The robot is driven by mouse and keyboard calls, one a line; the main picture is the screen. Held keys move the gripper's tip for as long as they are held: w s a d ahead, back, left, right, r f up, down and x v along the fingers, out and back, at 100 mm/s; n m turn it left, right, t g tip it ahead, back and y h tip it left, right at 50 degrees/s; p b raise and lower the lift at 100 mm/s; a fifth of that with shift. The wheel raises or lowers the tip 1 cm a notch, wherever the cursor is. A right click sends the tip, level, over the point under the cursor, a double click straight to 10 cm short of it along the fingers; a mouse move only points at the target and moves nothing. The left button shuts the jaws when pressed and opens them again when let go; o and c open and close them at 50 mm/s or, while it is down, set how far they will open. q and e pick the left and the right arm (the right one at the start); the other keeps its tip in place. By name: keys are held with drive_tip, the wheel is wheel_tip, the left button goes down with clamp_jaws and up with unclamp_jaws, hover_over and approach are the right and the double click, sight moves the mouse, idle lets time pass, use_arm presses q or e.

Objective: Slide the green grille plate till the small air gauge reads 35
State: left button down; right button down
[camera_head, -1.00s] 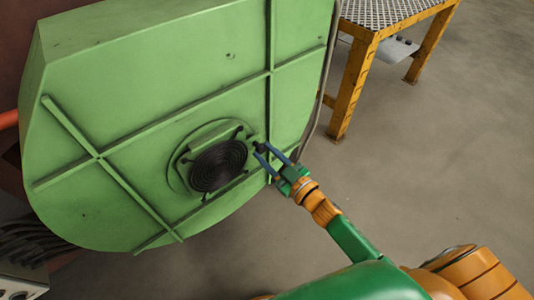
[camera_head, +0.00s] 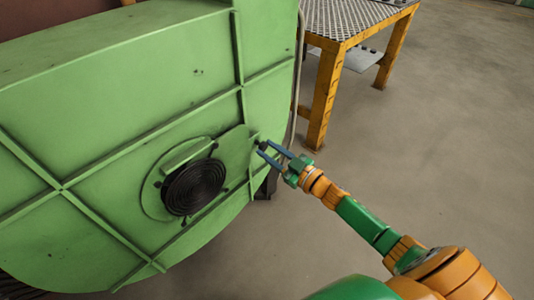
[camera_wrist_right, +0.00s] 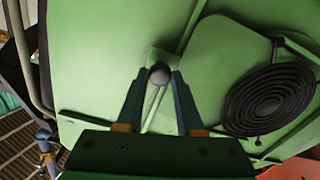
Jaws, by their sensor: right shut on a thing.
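The green grille plate (camera_head: 236,150) lies on the face of the green housing, to the right of the round black grille (camera_head: 193,187). A small dark knob (camera_head: 262,145) is at the plate's right side; it also shows in the right wrist view (camera_wrist_right: 159,75). My right gripper (camera_head: 265,150) is shut on this knob, with a blue-grey fingertip on each side of it in the right wrist view (camera_wrist_right: 158,82). The grille is uncovered in the head view. I see no small air gauge in either view. My left gripper is not in view.
The green housing (camera_head: 130,90) has raised ribs across its face. A yellow table (camera_head: 325,95) with a perforated metal top stands behind it on the right. A grey hose (camera_head: 298,75) runs down the housing's right edge. The concrete floor (camera_head: 440,130) at right is clear.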

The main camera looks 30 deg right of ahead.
drive_tip(key=c, duration=0.5)
unclamp_jaws()
drive_tip(key=shift+c, duration=0.2)
drive_tip(key=p+v, duration=0.1)
drive_tip(key=v, duration=0.6)
